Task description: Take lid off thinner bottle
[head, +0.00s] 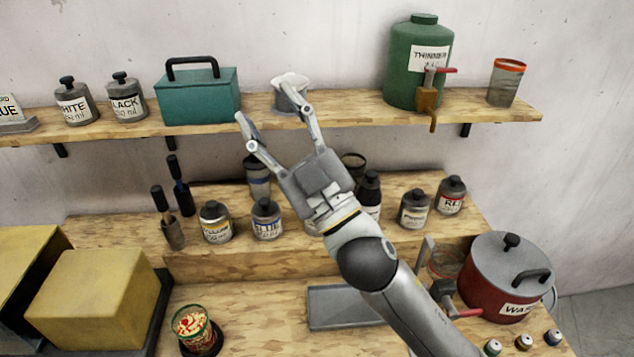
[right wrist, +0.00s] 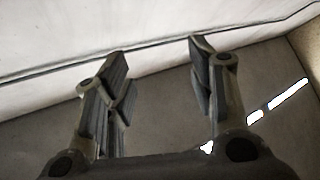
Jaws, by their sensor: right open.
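The thinner bottle (head: 402,82) is a large green container with a white label and a red-handled tap, standing upright at the right of the upper shelf. Its green lid (head: 424,19) sits on top. My right gripper (head: 264,102) is open and empty, its fingers spread in front of the upper shelf, well left of the bottle. In the right wrist view, the open fingers (right wrist: 157,55) have nothing between them, and the bottle is not seen. My left gripper is not in view.
Small bottles stand below. A red pot (head: 497,280) is at lower right.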

